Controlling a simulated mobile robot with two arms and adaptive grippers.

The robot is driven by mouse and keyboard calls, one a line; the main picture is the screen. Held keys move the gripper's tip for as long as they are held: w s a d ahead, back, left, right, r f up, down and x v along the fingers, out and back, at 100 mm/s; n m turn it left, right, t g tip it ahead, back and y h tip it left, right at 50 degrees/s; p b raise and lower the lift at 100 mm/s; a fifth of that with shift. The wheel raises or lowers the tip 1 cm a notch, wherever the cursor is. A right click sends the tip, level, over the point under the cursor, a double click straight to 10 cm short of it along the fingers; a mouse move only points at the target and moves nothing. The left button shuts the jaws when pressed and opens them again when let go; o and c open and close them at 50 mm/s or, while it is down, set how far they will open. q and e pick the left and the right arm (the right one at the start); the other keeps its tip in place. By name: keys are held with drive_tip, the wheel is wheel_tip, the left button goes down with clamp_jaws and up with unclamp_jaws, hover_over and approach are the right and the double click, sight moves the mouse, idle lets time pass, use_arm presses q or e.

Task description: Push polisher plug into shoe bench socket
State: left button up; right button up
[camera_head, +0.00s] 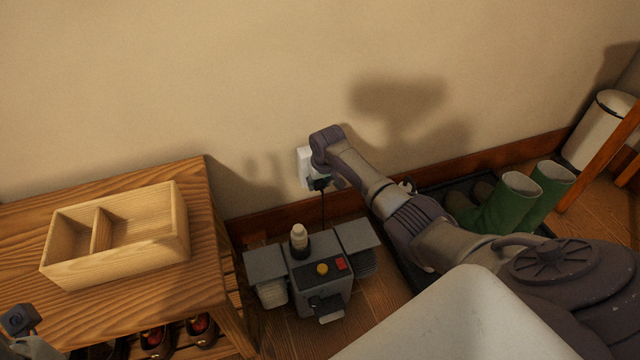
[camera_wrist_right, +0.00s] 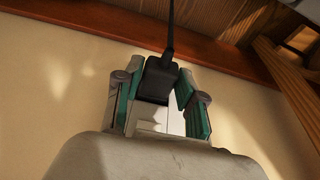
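The black polisher plug (camera_wrist_right: 157,80) sits between the teal-padded fingers of my right gripper (camera_wrist_right: 160,88) in the right wrist view, and the fingertips appear to press its sides. In the head view my right gripper (camera_head: 326,184) is at the white socket plate (camera_head: 303,165) on the wall, with the plug (camera_head: 319,184) just below the wrist. The plug's front is hidden, so I cannot tell how far it is in the socket. Its cord drops to the grey shoe polisher (camera_head: 318,279). A small part of my left gripper (camera_head: 18,320) shows at the lower left; its fingers are unclear.
The wooden shoe bench (camera_head: 205,235) stands left with a divided wooden box (camera_head: 115,235) on top and shoes below. Green boots (camera_head: 520,203) stand on a dark tray at right. A white bin (camera_head: 597,130) is at far right. The wall above the socket is clear.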

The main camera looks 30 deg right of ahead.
drive_tip(key=o, duration=0.4)
drive_tip(key=v, duration=1.2)
drive_tip(key=shift+s, duration=0.1)
